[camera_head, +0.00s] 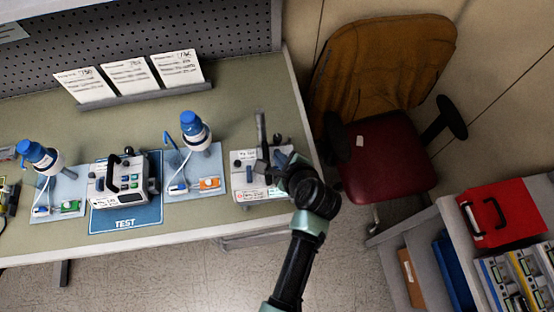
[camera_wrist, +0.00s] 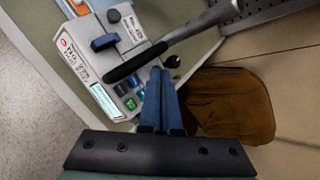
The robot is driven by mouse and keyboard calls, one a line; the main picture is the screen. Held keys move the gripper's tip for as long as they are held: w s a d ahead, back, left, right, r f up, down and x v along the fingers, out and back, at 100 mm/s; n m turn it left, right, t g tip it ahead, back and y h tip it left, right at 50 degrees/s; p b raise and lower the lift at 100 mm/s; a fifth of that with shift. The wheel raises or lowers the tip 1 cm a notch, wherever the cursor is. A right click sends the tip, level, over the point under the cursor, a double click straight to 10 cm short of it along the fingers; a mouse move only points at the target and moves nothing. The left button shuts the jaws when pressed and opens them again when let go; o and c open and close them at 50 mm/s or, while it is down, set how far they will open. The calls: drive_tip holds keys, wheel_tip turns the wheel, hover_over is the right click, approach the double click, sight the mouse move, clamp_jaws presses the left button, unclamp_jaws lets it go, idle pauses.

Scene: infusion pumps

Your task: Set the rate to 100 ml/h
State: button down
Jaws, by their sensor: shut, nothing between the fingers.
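A white infusion pump (camera_head: 243,186) stands at the right end of the bench, partly hidden by my gripper. Contact cannot be told. The screen's digits are too small to read.
A second pump (camera_head: 108,183) stands on a blue TEST mat (camera_head: 125,222). Two blue-topped bottles (camera_head: 196,132) (camera_head: 42,158) stand on pale mats. Cards (camera_head: 130,77) lean at the back. A red chair (camera_head: 388,155) and a shelf with a red box (camera_head: 505,213) are right of the bench.

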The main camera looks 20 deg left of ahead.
wheel_tip(320, 180, down, 4)
drive_tip(key=shift+r+b, duration=0.1)
drive_tip(key=shift+b, duration=1.15)
drive_tip(key=shift+f, duration=0.4)
idle(0.6)
drive_tip(key=shift+f, duration=0.4)
drive_tip(key=shift+f+b, duration=0.5)
idle(0.7)
drive_tip(key=shift+r+p, duration=0.9)
drive_tip(key=shift+p, duration=0.2)
wheel_tip(320, 180, up, 5)
drive_tip(key=p, duration=0.4)
drive_tip(key=shift+p, duration=0.35)
